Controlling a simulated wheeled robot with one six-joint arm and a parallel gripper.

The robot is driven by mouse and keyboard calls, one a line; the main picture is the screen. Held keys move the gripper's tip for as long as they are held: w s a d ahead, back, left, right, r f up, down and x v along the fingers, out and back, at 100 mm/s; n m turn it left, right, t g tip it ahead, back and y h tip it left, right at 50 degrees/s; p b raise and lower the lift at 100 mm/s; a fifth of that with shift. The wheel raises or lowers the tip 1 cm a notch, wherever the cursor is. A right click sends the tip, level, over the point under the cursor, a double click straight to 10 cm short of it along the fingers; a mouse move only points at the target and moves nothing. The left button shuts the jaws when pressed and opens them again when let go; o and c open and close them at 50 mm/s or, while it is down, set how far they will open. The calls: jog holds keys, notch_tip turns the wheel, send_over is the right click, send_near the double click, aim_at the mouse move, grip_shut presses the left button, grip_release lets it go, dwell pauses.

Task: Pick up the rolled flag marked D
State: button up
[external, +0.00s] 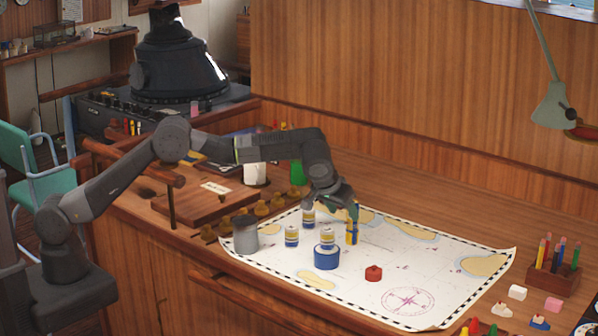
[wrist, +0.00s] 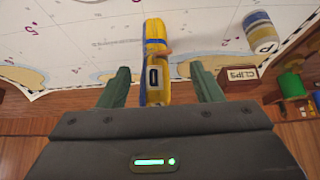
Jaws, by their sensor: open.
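The rolled flag marked D (wrist: 155,48) is yellow with blue bands and a pale label bearing the letter. It also shows in the external view (external: 352,229), seemingly upright on the white chart below my gripper (external: 346,205). In the wrist view my gripper (wrist: 163,80) is open, with one green finger on each side of the flag. There is a visible gap on both sides, and the fingers are not closed on it. The flag's near end is partly hidden by the gripper body.
Another banded roll (wrist: 261,32) and a box labelled CLIPS (wrist: 237,77) stand right of the flag in the wrist view. On the chart (external: 450,290) are other rolls (external: 291,236), a blue round holder (external: 327,258), a grey cup (external: 245,235) and a red piece (external: 373,273).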

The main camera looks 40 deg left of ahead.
aim_at(349, 220)
jog(key=shift+d+p+x, duration=0.2)
jog(key=shift+p+x, duration=0.35)
jog(key=shift+x, duration=0.9)
jog(key=shift+d+p+x, duration=0.15)
jog(key=shift+p+x, duration=0.35)
jog(key=shift+x, duration=0.9)
jog(key=c, duration=1.1)
